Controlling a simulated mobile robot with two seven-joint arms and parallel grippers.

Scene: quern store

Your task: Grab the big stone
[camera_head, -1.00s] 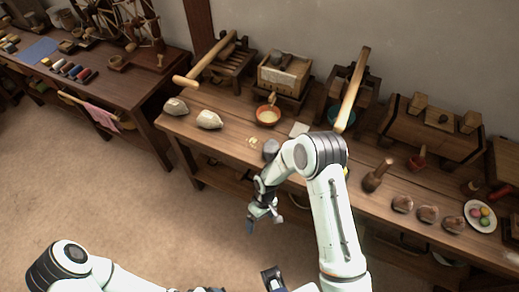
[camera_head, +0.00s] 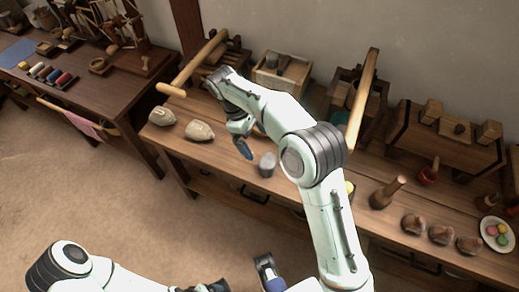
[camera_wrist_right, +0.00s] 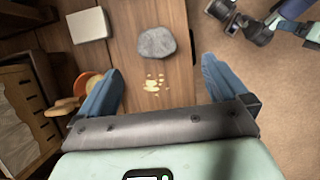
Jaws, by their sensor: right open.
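A grey rounded stone (camera_head: 267,164) lies near the front edge of the wooden bench; it also shows in the right wrist view (camera_wrist_right: 156,42), ahead of the fingers. Two pale stones (camera_head: 199,130) (camera_head: 162,116) lie at the bench's left end. Several smaller brown stones (camera_head: 441,235) lie at the right. My right gripper (camera_head: 243,147) is over the bench, just left of the grey stone in the head view. Its blue fingers are apart with nothing held (camera_wrist_right: 162,68). My left arm is at the bottom; its gripper is only partly visible at the edge.
Yellow crumbs (camera_wrist_right: 153,83) lie on the bench beside the grey stone. A pale square block (camera_wrist_right: 87,25) and an orange-rimmed bowl (camera_wrist_right: 90,86) are nearby. Wooden mills with long handles (camera_head: 363,100) line the back. A plate of colored balls (camera_head: 496,234) is at far right.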

